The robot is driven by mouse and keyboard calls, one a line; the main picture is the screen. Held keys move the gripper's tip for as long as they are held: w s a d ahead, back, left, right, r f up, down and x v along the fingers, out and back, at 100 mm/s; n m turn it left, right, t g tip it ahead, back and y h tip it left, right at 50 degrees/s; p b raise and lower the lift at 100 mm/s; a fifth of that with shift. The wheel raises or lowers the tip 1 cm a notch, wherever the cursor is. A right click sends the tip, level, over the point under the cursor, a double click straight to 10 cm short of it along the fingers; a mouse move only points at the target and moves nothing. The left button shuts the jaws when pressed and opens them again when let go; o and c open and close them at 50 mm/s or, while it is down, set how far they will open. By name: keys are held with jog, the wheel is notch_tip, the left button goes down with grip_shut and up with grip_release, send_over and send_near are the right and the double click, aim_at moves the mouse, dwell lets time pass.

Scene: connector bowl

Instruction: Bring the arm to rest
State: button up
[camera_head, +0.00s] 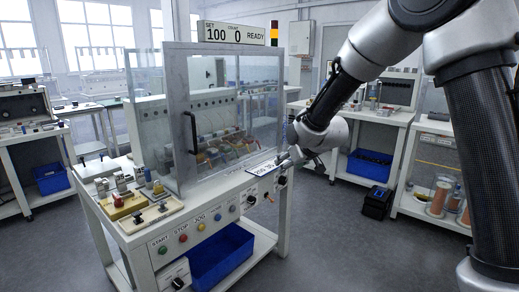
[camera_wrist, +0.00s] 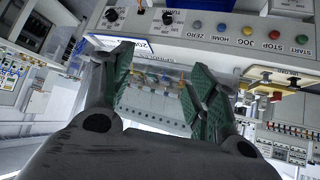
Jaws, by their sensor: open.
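My gripper (camera_head: 284,160) hangs at the end of my arm, in front of the right end of the machine's control panel in the head view. In the wrist view my gripper (camera_wrist: 160,68) shows two fingers with green pads, spread apart with nothing between them. The machine cabinet (camera_head: 170,130) has clear walls and a black door handle.
The control panel (camera_wrist: 225,35) carries several coloured buttons and black knobs. A fixture with yellow blocks (camera_head: 128,202) sits at the bench's left. A sign (camera_head: 235,33) reads 100, 0, READY. A blue bin (camera_head: 220,258) stands below.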

jog(key=s+d+r+m+g+h, duration=0.1)
jog(key=s+d+r, duration=0.4)
jog(key=s+d, duration=0.4)
jog(key=s+d+r+m+g+h, duration=0.1)
jog(key=s+d+r+m, duration=0.1)
jog(key=s+d+r, duration=0.45)
jog(key=s+d+m+g+h, duration=0.1)
jog(key=s+d, duration=0.4)
jog(key=s, duration=0.7)
jog(key=s+d+f+m+g+h, duration=0.1)
jog(key=s+d, duration=0.4)
jog(key=s, duration=0.6)
jog(key=shift+s+d+f+g, duration=0.25)
jog(key=shift+s+f+g, duration=0.05)
jog(key=shift+s+g, duration=0.1)
